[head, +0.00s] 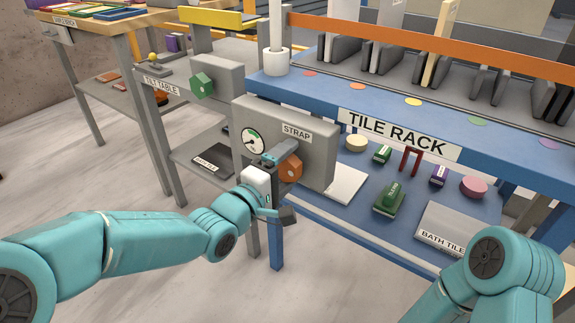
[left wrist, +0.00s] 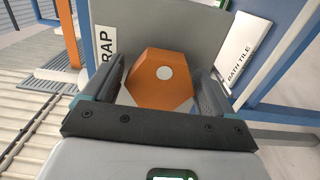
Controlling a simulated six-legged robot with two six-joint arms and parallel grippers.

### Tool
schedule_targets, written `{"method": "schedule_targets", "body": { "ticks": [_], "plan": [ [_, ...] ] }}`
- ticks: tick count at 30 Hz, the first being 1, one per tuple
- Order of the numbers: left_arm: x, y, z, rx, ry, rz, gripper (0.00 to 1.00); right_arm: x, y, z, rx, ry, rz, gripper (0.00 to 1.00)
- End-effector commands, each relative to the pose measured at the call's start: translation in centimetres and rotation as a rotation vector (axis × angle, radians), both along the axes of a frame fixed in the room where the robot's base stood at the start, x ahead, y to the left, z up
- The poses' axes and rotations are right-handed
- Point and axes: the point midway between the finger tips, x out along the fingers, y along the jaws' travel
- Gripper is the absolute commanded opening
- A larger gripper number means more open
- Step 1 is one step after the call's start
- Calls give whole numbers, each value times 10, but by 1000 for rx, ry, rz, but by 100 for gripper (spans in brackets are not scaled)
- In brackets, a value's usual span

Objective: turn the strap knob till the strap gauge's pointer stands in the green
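The strap knob (head: 290,168) is an orange hexagonal knob on the grey panel labelled STRAP (head: 315,150). The strap gauge (head: 252,140) is a round white dial left of it; its dark pointer is too small for me to tell whether it stands in the green. My left gripper (head: 286,184) is at the knob, with its fingers wide apart. In the left wrist view the knob (left wrist: 160,82) sits between the two fingers, with narrow gaps at its sides, so the gripper looks open around it. The gauge is out of the left wrist view. My right gripper is not in view.
A green hexagonal knob (head: 202,85) is on another grey panel by the tilt table at the back left. The blue tile rack (head: 300,88) stands to the right, with several small items on its lower shelf. The floor (head: 110,185) at the left is clear.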

Motion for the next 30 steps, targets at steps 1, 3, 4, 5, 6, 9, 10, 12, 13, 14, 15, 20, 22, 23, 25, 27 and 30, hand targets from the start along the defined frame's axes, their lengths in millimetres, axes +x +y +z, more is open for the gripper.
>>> {"method": "schedule_targets", "body": {
  "ticks": [1, 3, 4, 5, 6, 9, 10, 12, 13, 14, 15, 20, 22, 23, 25, 27, 30],
  "plan": [
    [0, 0, 0, 0, 0, 0, 69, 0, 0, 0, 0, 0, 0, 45],
    [0, 0, 0, 0, 0, 0, 46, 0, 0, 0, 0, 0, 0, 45],
    [0, 0, 0, 0, 0, 0, 37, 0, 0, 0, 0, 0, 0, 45],
    [0, 0, 0, 0, 0, 0, 37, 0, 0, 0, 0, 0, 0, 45],
    [0, -1, 0, 0, 0, 0, 37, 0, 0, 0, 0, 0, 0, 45],
    [1, -1, 0, 2, -2, 0, 37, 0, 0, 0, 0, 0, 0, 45],
    [1, -1, 0, 4, -3, 0, 37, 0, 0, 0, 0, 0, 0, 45],
    [1, -1, 0, 14, -9, 0, 37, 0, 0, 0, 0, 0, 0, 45],
    [1, -2, 0, 18, -12, 0, 37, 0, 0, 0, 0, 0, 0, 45],
    [1, -2, 0, 25, -17, 0, 37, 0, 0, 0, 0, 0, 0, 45],
    [2, -2, 0, 37, -26, 0, 37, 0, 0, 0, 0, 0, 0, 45],
    [2, -2, 0, 107, -77, 0, 37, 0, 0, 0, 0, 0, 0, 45],
    [2, -2, 0, 151, -109, 0, 37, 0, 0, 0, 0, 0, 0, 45],
    [2, -2, 0, 171, -124, 0, 37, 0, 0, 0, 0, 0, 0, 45],
    [2, -2, 0, 222, -161, 0, 37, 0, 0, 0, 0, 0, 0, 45],
    [2, -2, 0, 275, -200, 0, 37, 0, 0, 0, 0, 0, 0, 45],
    [2, -2, 0, 353, -256, 0, 37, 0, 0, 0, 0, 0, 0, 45]
  ]
}}
